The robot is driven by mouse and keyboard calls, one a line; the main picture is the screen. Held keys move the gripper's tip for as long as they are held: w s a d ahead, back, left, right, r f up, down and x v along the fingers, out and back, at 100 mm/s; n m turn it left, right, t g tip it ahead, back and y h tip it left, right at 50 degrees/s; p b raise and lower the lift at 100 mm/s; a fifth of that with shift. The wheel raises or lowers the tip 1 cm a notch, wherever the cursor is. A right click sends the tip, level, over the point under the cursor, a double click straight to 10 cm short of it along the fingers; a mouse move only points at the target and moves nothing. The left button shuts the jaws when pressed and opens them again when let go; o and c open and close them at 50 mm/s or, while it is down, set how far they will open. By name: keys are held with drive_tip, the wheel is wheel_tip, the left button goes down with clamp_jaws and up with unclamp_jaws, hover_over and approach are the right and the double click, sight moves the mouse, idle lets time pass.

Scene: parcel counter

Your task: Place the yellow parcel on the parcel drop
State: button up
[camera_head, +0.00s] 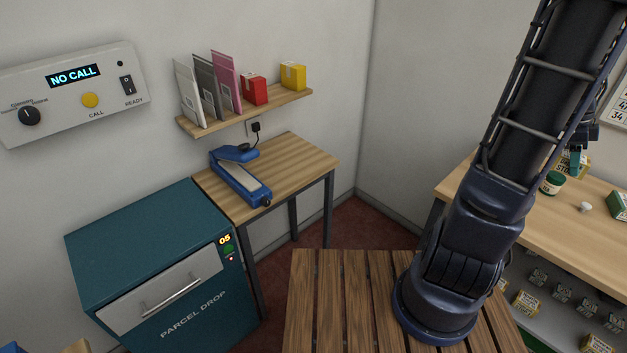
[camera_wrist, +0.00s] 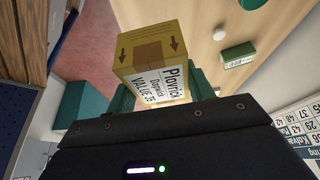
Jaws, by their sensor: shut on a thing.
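A yellow parcel (camera_head: 293,75) sits at the right end of the wall shelf, beside a red parcel. The parcel drop (camera_head: 130,240) is a teal cabinet at lower left with a flat top; its pale handled front looks closed. My gripper (camera_head: 575,158) is far to the right, over the wooden counter, away from the shelf and the drop. In the wrist view its green fingers (camera_wrist: 160,92) are shut on a yellow box (camera_wrist: 150,52) with brown tape, arrows and a white printed label. In the head view my arm partly hides this box.
The red parcel (camera_head: 254,89) and several upright envelopes (camera_head: 209,90) share the shelf (camera_head: 245,109). A blue device (camera_head: 240,176) lies on the small table (camera_head: 290,160). The counter (camera_head: 560,225) holds a green jar (camera_head: 552,183) and a green box. A slatted surface (camera_head: 335,300) lies in front.

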wheel_tip(320, 180, up, 26)
drive_tip(key=w+a+r+n+t, duration=0.2)
drive_tip(key=w+a+n+t, duration=0.65)
drive_tip(key=w+a, duration=2.2)
drive_tip(key=w+a+n+g+y, duration=0.15)
drive_tip(key=a+n, duration=0.35)
drive_tip(key=a, duration=0.9)
drive_tip(key=w+a+n+t, duration=0.15)
drive_tip(key=a+n, duration=0.35)
drive_tip(key=a, duration=0.9)
drive_tip(key=w+a+n+g+y, duration=0.1)
drive_tip(key=w+a+n+g, duration=0.2)
drive_tip(key=a, duration=1)
drive_tip(key=n+y, duration=0.4)
drive_tip(key=n, duration=0.9)
hover_over(181, 217)
drive_tip(key=s+d, duration=0.1)
wheel_tip(181, 217, down, 3)
drive_tip(key=shift+t, duration=0.25)
wheel_tip(181, 217, down, 53)
